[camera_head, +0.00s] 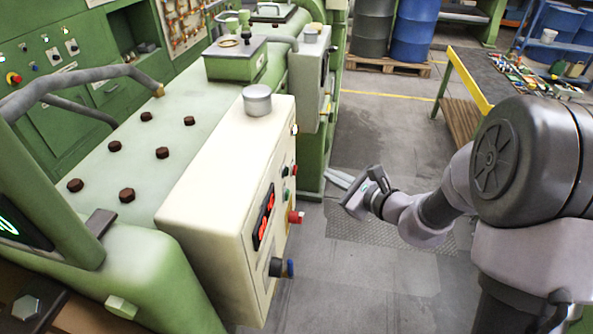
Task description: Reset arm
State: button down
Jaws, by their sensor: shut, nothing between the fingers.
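My gripper (338,180) is at the centre of the head view, at the end of my grey arm, which reaches in from the right. Its pale fingers point left toward the green machine and look close together, with nothing between them. The fingers are small in the view, and I cannot tell whether they touch the machine's side. The gripper is just right of the cream control box (225,200), above the grey floor.
The green extruder (110,205) with bolts, grey hoses and a metal cylinder (257,99) fills the left. A workbench (490,80) with a yellow edge and small items stands at the back right. Blue and grey barrels (414,30) stand on a pallet behind. Floor between is clear.

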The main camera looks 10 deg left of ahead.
dwell(0.5)
jog(key=s+a+n+g+h+b, duration=0.2)
jog(key=s+n+g+b, duration=0.65)
jog(key=s, duration=1.35)
jog(key=s+d+f+n+t+h+b, duration=0.2)
jog(key=s+d+n+h, duration=0.1)
jog(key=d, duration=0.3)
jog(key=s+d+f+n+t+h+b, duration=0.2)
jog(key=s+d+n+h+b, duration=0.1)
jog(key=s+d+n, duration=0.2)
jog(key=shift+d+f+n+b, duration=0.35)
jog(key=shift+d+f, duration=0.05)
jog(key=shift+d, duration=0.3)
